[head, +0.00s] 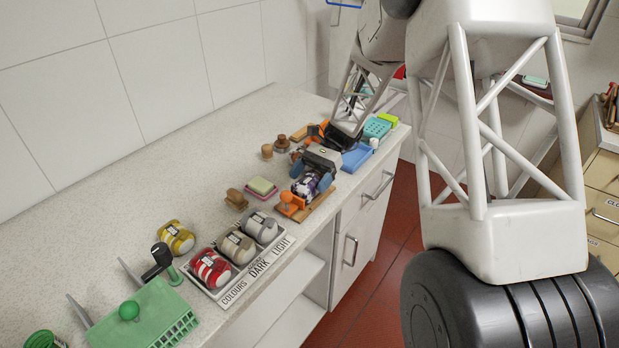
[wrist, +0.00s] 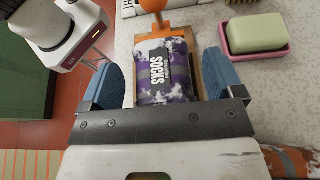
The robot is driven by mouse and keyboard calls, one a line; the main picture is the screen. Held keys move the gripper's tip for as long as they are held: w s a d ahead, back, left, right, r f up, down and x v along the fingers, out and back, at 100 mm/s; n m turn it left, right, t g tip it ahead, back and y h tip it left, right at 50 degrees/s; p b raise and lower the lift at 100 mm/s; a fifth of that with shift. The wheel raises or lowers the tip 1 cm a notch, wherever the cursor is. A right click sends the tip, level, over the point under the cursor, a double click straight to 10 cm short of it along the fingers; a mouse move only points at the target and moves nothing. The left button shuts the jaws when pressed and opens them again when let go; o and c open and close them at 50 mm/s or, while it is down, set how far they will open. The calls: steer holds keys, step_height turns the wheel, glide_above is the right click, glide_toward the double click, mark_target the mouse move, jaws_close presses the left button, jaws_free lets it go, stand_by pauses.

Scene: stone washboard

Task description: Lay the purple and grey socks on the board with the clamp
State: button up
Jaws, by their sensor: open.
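The purple and grey socks (wrist: 165,72) are a rolled bundle with a "SOCKS" label. In the wrist view they lie over the wooden board (wrist: 210,66), whose tan edge shows beside them. An orange clamp part (wrist: 153,5) is at the board's far end; in the head view the orange clamp (head: 291,204) is at the near end of the board (head: 318,211). My gripper (wrist: 160,66) is open, with one blue finger on each side of the socks and gaps visible. In the head view my gripper (head: 311,181) is over the board and partly hides the socks (head: 309,186).
A pink dish with green soap (head: 262,187) and a wooden brush (head: 236,199) are close by. A labelled tray (head: 273,254) holds red and grey bundles; a yellow bundle (head: 176,238) lies behind it. A blue tray (head: 357,157) stands beyond. The counter's front edge is close to the board.

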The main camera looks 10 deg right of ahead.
steer(key=shift+v, duration=3.9)
steer(key=shift+s+r, duration=0.1)
steer(key=shift+r, duration=0.05)
steer(key=shift+s+a+r, duration=0.1)
steer(key=shift+s+r, duration=0.35)
steer(key=s+d+r+n+t+h, duration=0.1)
steer(key=s+r+n+t+h, duration=0.2)
steer(key=s, duration=0.9)
steer(key=s+d+r+n+t+h, duration=0.1)
steer(key=s+r+n+t+h, duration=0.2)
steer(key=s, duration=1)
steer(key=s+d+r+n+t+h, duration=0.1)
steer(key=s+r+t, duration=0.5)
steer(key=s, duration=0.6)
steer(key=r+n+h, duration=0.1)
steer(key=h, duration=0.1)
steer(key=shift+s+d+n+h, duration=0.15)
steer(key=shift+d+n+h, duration=0.1)
steer(key=shift+n+h, duration=0.15)
